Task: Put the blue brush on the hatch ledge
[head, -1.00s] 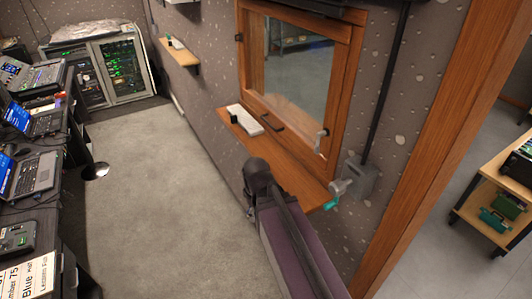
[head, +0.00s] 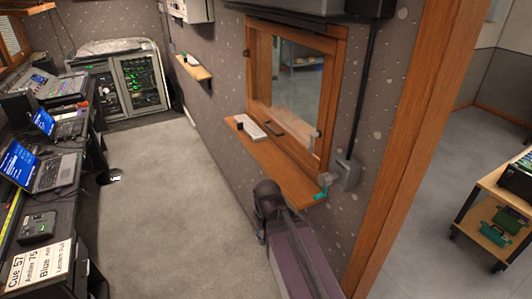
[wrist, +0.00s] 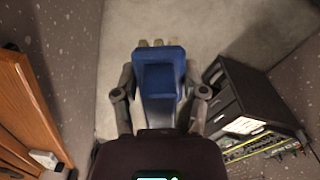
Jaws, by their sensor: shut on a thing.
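The blue brush (wrist: 158,72) is between the fingers of my gripper (wrist: 159,98) in the wrist view, with its blue part uppermost and pale tips showing at its far end. My gripper is shut on it. The hatch ledge (head: 275,160) is a long wooden shelf below the hatch window in the head view. My arm stands in front of the ledge's near end in the head view, and it hides my gripper and the brush there. In the wrist view, orange-brown wood (wrist: 28,108) shows at the left, apart from the brush.
A white object (head: 251,127) and a small dark item lie toward the ledge's far end. A teal-handled crank (head: 321,193) sits at its near end, by a grey wall box (head: 347,175). The desk with laptops (head: 45,170) lines the left.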

